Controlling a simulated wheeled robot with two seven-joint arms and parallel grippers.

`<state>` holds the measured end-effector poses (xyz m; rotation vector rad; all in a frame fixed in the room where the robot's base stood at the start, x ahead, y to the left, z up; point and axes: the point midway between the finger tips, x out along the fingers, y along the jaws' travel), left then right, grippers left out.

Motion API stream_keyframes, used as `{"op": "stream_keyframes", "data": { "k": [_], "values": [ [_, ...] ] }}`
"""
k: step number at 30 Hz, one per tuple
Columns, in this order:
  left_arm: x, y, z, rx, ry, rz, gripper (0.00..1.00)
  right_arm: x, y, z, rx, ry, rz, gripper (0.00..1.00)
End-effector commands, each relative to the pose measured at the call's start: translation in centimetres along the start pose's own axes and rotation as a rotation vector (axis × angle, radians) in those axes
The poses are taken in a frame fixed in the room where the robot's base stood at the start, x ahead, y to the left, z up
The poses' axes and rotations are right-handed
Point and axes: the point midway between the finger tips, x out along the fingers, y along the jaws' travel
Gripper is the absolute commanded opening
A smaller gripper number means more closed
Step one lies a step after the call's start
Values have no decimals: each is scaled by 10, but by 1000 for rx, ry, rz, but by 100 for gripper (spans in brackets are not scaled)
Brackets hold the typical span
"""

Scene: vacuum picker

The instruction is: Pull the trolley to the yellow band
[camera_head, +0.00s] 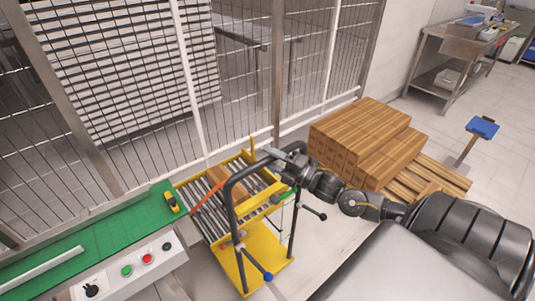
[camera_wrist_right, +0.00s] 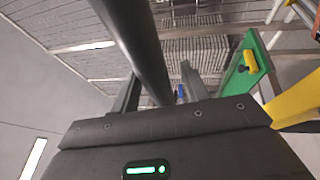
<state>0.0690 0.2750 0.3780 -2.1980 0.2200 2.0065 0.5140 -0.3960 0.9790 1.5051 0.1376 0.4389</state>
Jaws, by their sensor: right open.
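The trolley is yellow with a roller top (camera_head: 240,200), a low yellow deck and a dark bent handle (camera_head: 231,215). It stands at the right end of the green conveyor. My right gripper (camera_head: 280,156) is at the top of the handle. In the right wrist view the dark handle bar (camera_wrist_right: 143,45) runs between the two spread fingers of my right gripper (camera_wrist_right: 160,92). The jaws are open; whether they touch the bar I cannot tell. A brown box (camera_head: 217,174) lies on the rollers. I cannot make out a yellow band on the floor. My left gripper is out of view.
A green conveyor (camera_head: 105,240) with a button panel (camera_head: 135,268) is at the lower left. A mesh fence (camera_head: 130,90) runs behind the trolley. Stacked brown boxes (camera_head: 360,140) on a wooden pallet (camera_head: 440,180) stand to the right, near my right arm. A blue-topped stand (camera_head: 482,127) is beyond.

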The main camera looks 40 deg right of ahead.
Motion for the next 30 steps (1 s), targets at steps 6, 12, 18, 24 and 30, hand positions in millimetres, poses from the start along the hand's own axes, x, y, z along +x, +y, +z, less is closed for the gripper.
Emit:
{"op": "stream_keyframes", "data": {
  "k": [6, 12, 18, 24, 30],
  "values": [
    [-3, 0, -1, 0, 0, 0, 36, 12, 0, 0, 1, 1, 0, 45],
    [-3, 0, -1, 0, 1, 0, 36, 12, 0, 0, 1, 1, 0, 45],
    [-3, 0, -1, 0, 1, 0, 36, 12, 0, 0, 1, 1, 0, 28],
    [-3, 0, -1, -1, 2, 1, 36, 12, 0, 0, 1, 0, 0, 2],
    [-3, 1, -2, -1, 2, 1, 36, 12, 0, 0, 1, 0, -1, 0]
  ]
}}
